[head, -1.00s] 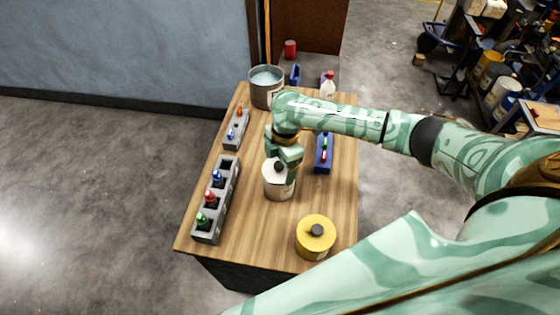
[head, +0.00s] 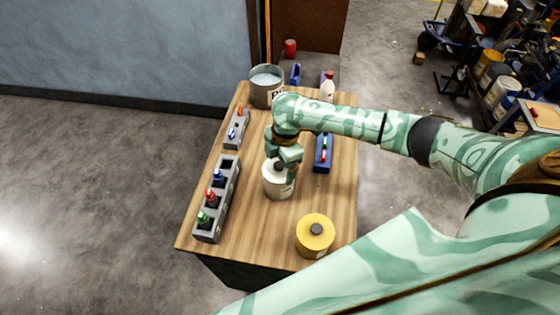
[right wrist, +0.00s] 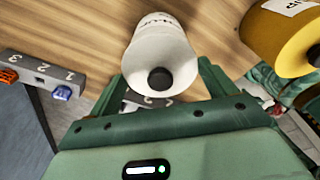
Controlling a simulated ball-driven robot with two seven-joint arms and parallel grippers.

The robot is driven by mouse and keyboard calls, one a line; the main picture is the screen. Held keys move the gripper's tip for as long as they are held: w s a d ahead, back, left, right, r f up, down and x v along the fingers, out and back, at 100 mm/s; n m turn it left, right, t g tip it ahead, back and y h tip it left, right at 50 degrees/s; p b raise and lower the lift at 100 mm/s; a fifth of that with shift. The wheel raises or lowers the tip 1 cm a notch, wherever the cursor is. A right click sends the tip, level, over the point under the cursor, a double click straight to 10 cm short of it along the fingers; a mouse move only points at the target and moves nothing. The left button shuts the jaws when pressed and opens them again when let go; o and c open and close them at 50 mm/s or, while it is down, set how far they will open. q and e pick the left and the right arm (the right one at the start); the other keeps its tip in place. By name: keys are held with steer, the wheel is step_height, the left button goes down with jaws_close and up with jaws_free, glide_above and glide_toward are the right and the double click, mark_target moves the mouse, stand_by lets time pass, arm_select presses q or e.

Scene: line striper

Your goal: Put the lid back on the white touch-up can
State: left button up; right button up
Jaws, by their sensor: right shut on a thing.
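The white can (head: 278,189) stands upright on the wooden table, and it also shows in the right wrist view (right wrist: 157,38). Its white lid (right wrist: 158,88) with a black knob is at the can's top, in line with it. I cannot tell whether the lid is fully seated. My right gripper (right wrist: 165,84) points down at the can, with one finger on each side of the lid, shut on it. In the head view the right gripper (head: 284,162) covers part of the lid. My left gripper is not in view.
A yellow can (head: 315,234) with a dark knob stands at the near right. A grey rack (head: 208,232) with coloured bottles is at the left, a smaller grey rack (head: 236,131) beyond it. A blue holder (head: 322,164) and an open grey bucket (head: 266,96) stand nearby.

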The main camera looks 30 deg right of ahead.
stand_by(0.4)
steer(key=o, duration=0.9)
steer(key=shift+c, duration=0.2)
step_height(320, 180, up, 7)
steer(key=p, duration=0.8)
steer(key=shift+p, duration=0.4)
steer(key=shift+c, duration=0.9)
jaws_close()
